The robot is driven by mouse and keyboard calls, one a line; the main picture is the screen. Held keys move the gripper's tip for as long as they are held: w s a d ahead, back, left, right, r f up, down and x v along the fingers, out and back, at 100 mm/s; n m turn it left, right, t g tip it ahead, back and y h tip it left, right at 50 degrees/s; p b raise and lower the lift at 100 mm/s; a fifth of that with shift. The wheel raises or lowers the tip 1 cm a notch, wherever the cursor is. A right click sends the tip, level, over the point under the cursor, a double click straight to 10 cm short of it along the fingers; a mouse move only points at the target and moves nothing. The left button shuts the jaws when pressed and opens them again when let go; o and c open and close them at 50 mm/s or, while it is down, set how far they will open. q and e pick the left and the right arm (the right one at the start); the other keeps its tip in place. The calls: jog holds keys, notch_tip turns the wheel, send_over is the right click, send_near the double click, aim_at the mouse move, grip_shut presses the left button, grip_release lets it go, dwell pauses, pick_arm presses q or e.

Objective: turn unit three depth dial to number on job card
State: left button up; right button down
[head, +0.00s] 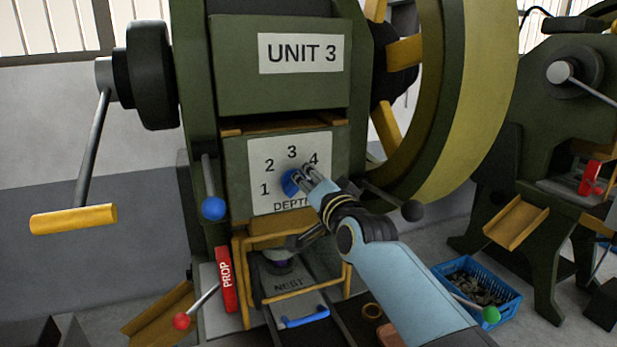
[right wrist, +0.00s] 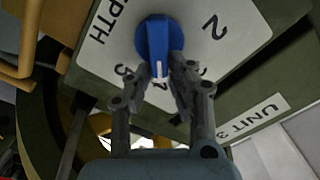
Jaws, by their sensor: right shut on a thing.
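The blue depth dial (head: 289,184) sits on a white numbered plate (head: 262,152) on the press labelled UNIT 3 (head: 304,53). My right gripper (head: 303,178) is shut on the dial, reaching it from the lower right. In the right wrist view, the dial (right wrist: 155,38) sits at the tips of the fingers (right wrist: 168,70). Its white pointer line faces a digit partly hidden between the fingers, which looks like 4. In the head view 1, 2, 3 and 4 show; the plate's right side is partly covered. I see no job card. My left gripper is out of view.
A blue-knobbed lever (head: 213,208) is left of the plate and a black-knobbed one (head: 412,210) right of it. Below are a red PROP block (head: 226,280) and a yellow guard frame (head: 240,275). A blue crate (head: 510,305) stands on the floor at right.

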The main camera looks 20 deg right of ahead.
dwell(0.3)
jog(key=c, duration=1.2)
grip_release()
jog(key=shift+c, duration=0.2)
jog(key=shift+s, duration=0.15)
jog(key=s, duration=1.1)
jog(key=shift+s+d, duration=0.2)
jog(key=shift+s, duration=0.15)
